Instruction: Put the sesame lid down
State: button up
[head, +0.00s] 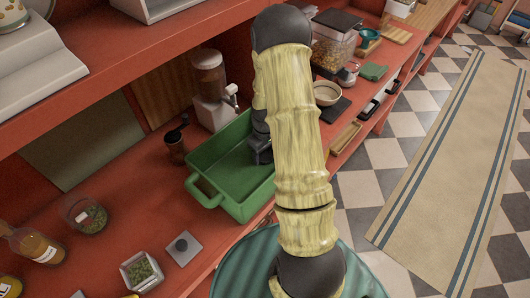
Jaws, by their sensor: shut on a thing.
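My gripper (261,152) shows only in part beside my pale, ridged arm, over the green tub. It is shut, and the thing in its jaws, taken to be the sesame lid, is hidden from this view. A square pale lid with a dark knob (182,248) lies flat on the red counter, apart from my gripper. Next to it stands a square clear canister with green contents (142,270), its top open.
The green tub (208,190) stands on the red counter (125,200). Behind it is a dispenser (212,90), with a dark grinder (176,142) to its left. Jars (86,216) and bottles (36,245) stand at left. A red shelf (100,65) overhangs. Bare counter shows left of the tub.

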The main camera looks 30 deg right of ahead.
aim_at(264, 154)
jog(key=shift+s+a+f, duration=0.1)
jog(key=shift+s+f, duration=0.25)
jog(key=shift+f, duration=0.25)
jog(key=o, duration=0.9)
jog(key=shift+s, duration=0.1)
jog(key=shift+r, duration=0.45)
jog(key=shift+w+r, duration=0.2)
jog(key=shift+w, duration=0.15)
notch_tip(264, 154, up, 12)
jog(key=shift+w+r+b, duration=0.1)
jog(key=shift+b, duration=0.9)
